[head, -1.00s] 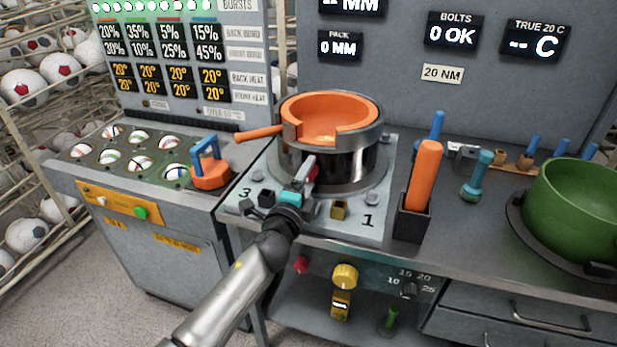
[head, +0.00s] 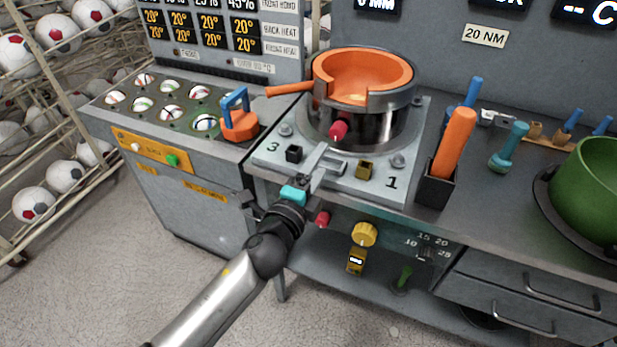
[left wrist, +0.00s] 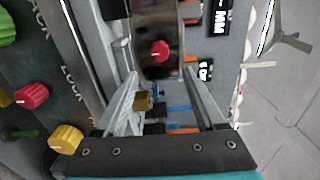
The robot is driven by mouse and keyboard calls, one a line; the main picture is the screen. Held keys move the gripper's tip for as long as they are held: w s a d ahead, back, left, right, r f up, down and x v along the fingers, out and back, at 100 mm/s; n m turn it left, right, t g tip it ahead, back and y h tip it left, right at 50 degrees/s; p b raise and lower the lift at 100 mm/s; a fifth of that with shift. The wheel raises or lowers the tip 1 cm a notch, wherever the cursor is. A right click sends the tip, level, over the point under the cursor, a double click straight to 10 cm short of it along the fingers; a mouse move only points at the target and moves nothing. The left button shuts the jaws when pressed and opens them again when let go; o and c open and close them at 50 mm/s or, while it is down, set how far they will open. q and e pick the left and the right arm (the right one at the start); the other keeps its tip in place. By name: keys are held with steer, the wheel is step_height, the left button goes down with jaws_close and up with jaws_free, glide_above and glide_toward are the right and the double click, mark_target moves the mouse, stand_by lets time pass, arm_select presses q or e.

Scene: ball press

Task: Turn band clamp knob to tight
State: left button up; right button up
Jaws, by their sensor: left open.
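The band clamp knob is most likely the red knob (head: 338,130) on the front of the dark metal band below the orange bowl (head: 362,72). It also shows in the left wrist view (left wrist: 160,51), facing me with a small pale mark on it. My left gripper (head: 330,157) is open and empty in front of the press plate, its fingertips below and short of the knob. In the left wrist view the two fingers (left wrist: 162,82) stand apart, with the knob ahead, between their lines and clear of both. My right gripper is not in view.
A black block (head: 294,154) and a brass block (head: 365,170) sit on the press plate (head: 383,193). An orange-handled tool (head: 455,140) stands in a black holder at the right. Another red knob (head: 321,218) and a yellow knob (head: 364,234) are on the panel below.

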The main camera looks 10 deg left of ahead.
arm_select(q)
steer(key=shift+v, duration=2.35)
steer(key=s+a+f+n+g+y, duration=0.2)
steer(key=s+a+f+n+g, duration=0.15)
steer(key=f, duration=0.75)
steer(key=s+a+f+n+g+y, duration=0.1)
steer(key=s+a+f+n+g, duration=0.3)
steer(key=f, duration=0.7)
steer(key=s+a+f+n+g+y, duration=0.1)
steer(key=s+a+f+n+y, duration=0.3)
steer(key=f, duration=0.7)
steer(key=s+a+f+n+g, duration=0.1)
steer(key=s+f, duration=0.4)
steer(key=s, duration=0.5)
steer(key=s+f+n+g+h, duration=0.1)
steer(key=s+f+n+g, duration=0.3)
steer(key=s, duration=0.6)
steer(key=s+a+f+n+g, duration=0.1)
steer(key=s+f, duration=0.4)
steer(key=s, duration=0.6)
steer(key=shift+a+f+n+g, duration=0.35)
steer(key=shift+f+n+g, duration=0.05)
steer(key=shift+n+g, duration=0.5)
